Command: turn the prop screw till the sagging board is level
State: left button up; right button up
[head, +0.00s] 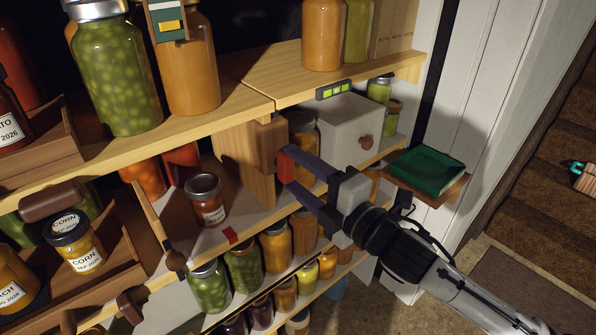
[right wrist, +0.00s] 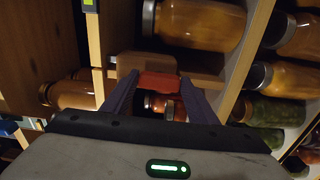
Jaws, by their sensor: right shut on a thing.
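The upper shelf shows as two wooden boards meeting at a seam: a left board (head: 180,122) and a right board (head: 385,68). My right gripper (head: 287,166) is shut on a red-orange piece, seemingly the prop screw's handle (right wrist: 158,82), just below the brown block (right wrist: 145,65). The screw's thread is hidden. My left gripper is not in view.
Large jars (head: 115,75) stand on the upper boards. Below are a grey box (head: 340,125) with a round knob, a small red jar (head: 205,198) and a row of jars (head: 243,265). A green book (head: 427,169) lies on a small ledge to the right, close to my right arm.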

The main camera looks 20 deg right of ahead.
jog(key=o, duration=1)
jog(key=shift+o, duration=0.2)
jog(key=b+v, duration=0.1)
jog(key=v, duration=0.9)
jog(key=shift+s+b, duration=0.15)
jog(key=shift+b, duration=0.15)
